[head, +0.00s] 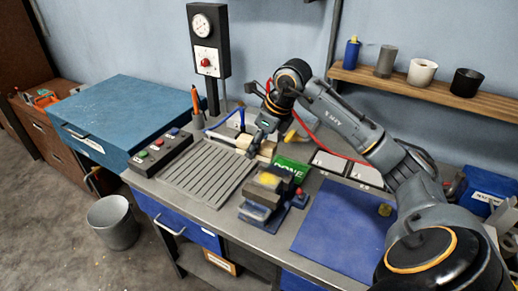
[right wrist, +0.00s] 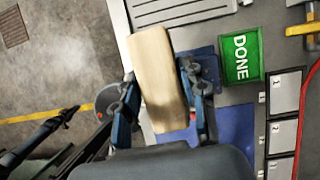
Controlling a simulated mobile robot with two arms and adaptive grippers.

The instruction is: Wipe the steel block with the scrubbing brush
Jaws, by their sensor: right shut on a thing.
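My right gripper (head: 257,140) is shut on a pale wooden block-shaped piece, which looks like the scrubbing brush (right wrist: 158,75). It lies between the two fingers in the right wrist view, and its underside is hidden. In the head view it is partly hidden by my gripper, behind the blue vise (head: 258,211). A dark block with a yellow patch on top (head: 265,183), apparently the steel block, sits in the vise. The held piece appears apart from it. My left gripper is not seen in the head view.
A blue mat (head: 340,225) lies to the right. A gauge post (head: 209,45) rises behind.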

